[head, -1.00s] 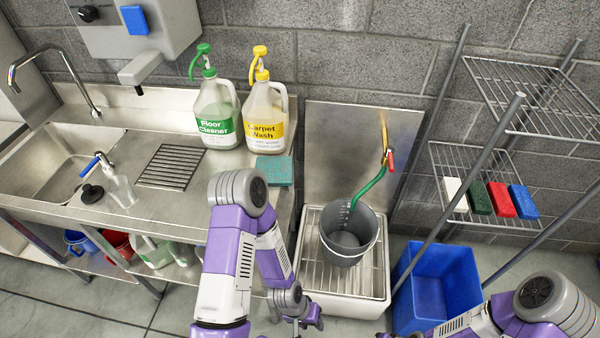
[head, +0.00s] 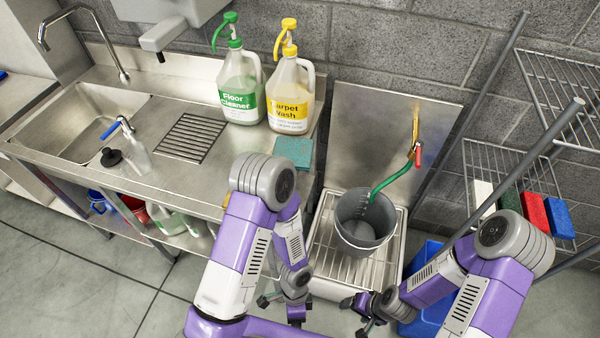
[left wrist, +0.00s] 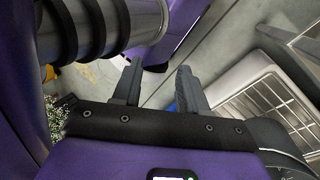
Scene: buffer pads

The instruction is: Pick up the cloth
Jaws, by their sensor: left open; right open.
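The cloth (head: 293,151) is a flat teal square lying on the steel counter, right of the drain grate and in front of the yellow-labelled jug. My left gripper (head: 283,308) hangs low in front of the counter, below the cloth and apart from it. In the left wrist view its two fingers (left wrist: 158,88) are spread, with nothing between them. My right gripper (head: 362,312) is low in front of the floor sink, open and empty, away from the cloth.
A floor cleaner jug (head: 241,88) and a carpet wash jug (head: 291,94) stand behind the cloth. A grey bucket (head: 364,226) with a green hose sits in the floor sink. A blue bin (head: 425,258) and a wire rack (head: 520,160) are at right.

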